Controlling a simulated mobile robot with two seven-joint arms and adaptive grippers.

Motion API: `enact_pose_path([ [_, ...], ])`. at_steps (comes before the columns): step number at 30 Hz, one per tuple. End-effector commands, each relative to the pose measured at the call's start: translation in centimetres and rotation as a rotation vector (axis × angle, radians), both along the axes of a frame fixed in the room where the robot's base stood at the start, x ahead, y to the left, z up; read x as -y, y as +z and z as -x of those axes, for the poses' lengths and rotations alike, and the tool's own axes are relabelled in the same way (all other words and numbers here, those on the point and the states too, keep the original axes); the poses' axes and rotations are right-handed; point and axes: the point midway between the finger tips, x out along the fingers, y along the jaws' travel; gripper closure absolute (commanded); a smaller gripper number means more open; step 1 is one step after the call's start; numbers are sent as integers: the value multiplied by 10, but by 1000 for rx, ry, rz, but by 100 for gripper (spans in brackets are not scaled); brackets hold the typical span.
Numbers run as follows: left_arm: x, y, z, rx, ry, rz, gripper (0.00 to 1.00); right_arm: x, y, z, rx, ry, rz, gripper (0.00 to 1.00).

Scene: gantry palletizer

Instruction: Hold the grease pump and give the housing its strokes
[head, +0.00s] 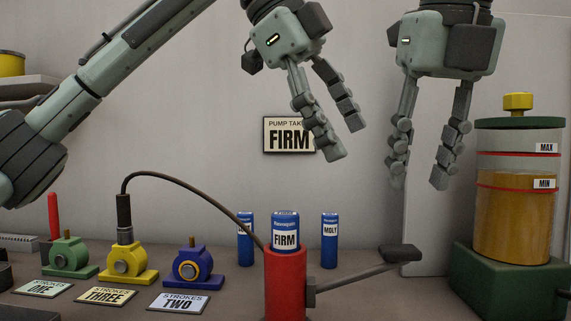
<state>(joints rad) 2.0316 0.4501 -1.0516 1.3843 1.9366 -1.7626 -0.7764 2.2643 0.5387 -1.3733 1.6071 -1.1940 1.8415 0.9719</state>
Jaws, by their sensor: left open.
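The red grease pump (285,290) stands on the bench with a blue FIRM cartridge (285,232) in its top and a dark lever handle (370,266) reaching right. Its black hose (190,183) arches left to a coupler (124,216) standing upright on the yellow housing (120,264). A green housing (68,258) and a blue housing (192,268) flank it. Cards in front read STROKES ONE (44,289), THREE (106,296) and TWO (178,303), left to right. My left gripper (345,140) is open and empty above the pump. My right gripper (418,183) is open and empty above the lever's end.
A wall sign (289,135) reads PUMP TAKES FIRM. Two blue cartridges (329,240) stand behind the pump, one marked MOLT or MOLY. A clear amber-filled tank (512,215) on a green base stands at right. A red upright rod (53,215) is at far left.

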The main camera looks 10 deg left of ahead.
Motion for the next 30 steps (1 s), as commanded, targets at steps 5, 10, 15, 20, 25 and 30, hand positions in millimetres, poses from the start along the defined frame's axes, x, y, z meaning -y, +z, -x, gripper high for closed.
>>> enact_pose_path([
  [5,-34,-79,7,-132,-6,-303,28,0,0,0,0,0,0,66],
  [10,-61,-114,11,-203,3,-461,28,0,0,0,0,0,0,66],
  [15,-70,-131,12,-228,6,-508,28,0,0,0,0,0,0,66],
  [20,-69,-154,13,-229,4,-507,28,0,0,0,0,0,0,66],
  [25,-69,-180,13,-227,4,-505,28,0,0,0,0,0,0,66],
  [30,-69,-196,12,-225,7,-504,28,0,0,0,0,0,0,66],
])
